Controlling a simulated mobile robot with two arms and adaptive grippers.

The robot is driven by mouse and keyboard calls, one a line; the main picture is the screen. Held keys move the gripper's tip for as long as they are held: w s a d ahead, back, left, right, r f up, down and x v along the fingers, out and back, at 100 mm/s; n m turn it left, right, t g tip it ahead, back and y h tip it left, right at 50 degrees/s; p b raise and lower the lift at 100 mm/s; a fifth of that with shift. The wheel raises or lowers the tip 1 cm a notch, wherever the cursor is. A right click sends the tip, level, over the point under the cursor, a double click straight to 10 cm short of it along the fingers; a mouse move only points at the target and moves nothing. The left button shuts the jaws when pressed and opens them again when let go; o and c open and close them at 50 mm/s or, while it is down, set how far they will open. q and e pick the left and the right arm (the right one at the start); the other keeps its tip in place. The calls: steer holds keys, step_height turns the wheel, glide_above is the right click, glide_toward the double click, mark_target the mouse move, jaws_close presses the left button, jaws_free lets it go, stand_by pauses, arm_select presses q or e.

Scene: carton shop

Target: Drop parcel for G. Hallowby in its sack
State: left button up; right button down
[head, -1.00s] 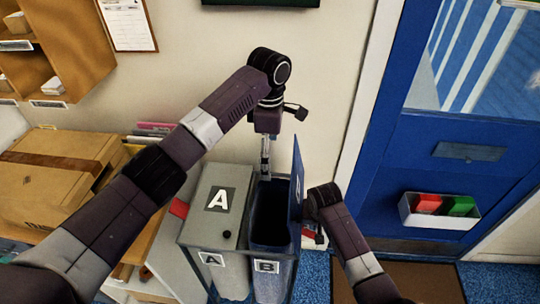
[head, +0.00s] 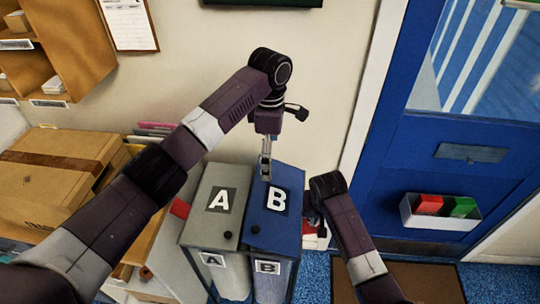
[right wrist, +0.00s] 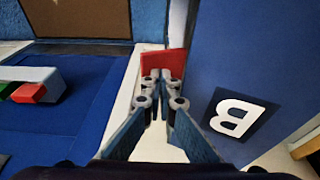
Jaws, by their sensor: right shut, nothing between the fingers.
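The blue lid B (head: 262,228) lies closed over its frame, and the sack B (head: 270,288) shows only below it. The grey lid A (head: 215,232) beside it is closed too. I make out no parcel marked for G. Hallowby, and the inside of both sacks is hidden. My left gripper (head: 266,166) points down at the back edge of lid B; its small fingers do not show a clear gap. My right gripper (right wrist: 160,78) is shut and empty, just beside lid B, which also shows in the right wrist view (right wrist: 200,60); in the head view my right wrist mostly hides it.
A taped carton (head: 45,180) sits on the table at the left, below wooden shelves (head: 70,45). A blue door (head: 450,120) with a white tray (head: 440,218) stands at the right. A red item (right wrist: 166,62) lies beyond my right fingertips. A brown mat (head: 420,280) lies before the door.

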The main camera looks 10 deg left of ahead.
steer(key=shift+w+v, duration=0.25)
steer(key=shift+v, duration=0.8)
steer(key=shift+w+v, duration=0.25)
steer(key=shift+v, duration=0.8)
steer(key=shift+w+v, duration=0.25)
steer(key=shift+v, duration=0.8)
steer(key=shift+r, duration=0.25)
steer(key=v, duration=1.1)
steer(key=shift+d+r, duration=0.15)
steer(key=shift+r, duration=0.2)
steer(key=shift+s, duration=0.1)
